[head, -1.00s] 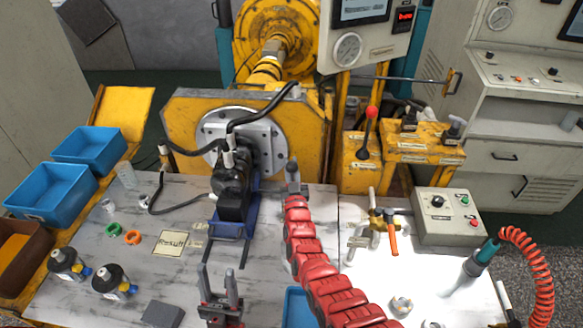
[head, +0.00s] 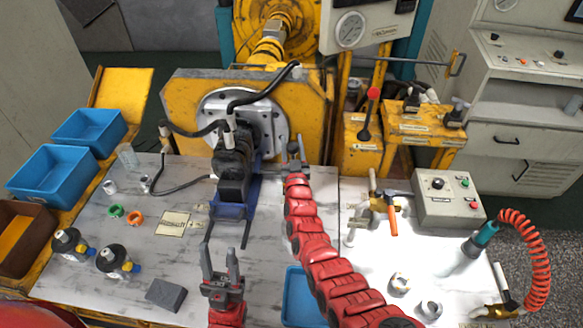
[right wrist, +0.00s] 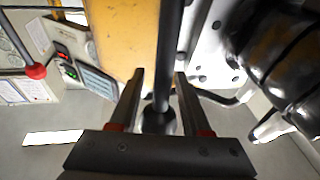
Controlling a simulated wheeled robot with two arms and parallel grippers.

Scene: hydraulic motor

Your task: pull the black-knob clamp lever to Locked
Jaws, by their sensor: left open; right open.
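The black-knob clamp lever shows in the right wrist view as a dark rod with a round black knob (right wrist: 157,121) at its near end. My right gripper (right wrist: 156,75) is open there, with one finger on each side of the rod. I cannot tell whether either finger touches it. In the head view my right gripper (head: 294,160) is beside the motor flange, at the end of the red arm, and the lever is mostly hidden there. My left gripper (head: 220,258) is open and empty over the front of the table.
The black motor (head: 233,168) on its blue stand is just left of my right gripper. A red-knob lever (head: 368,115) stands to the right on a yellow block. A grey control box (head: 446,200) and a blue tray (head: 298,297) are on the table.

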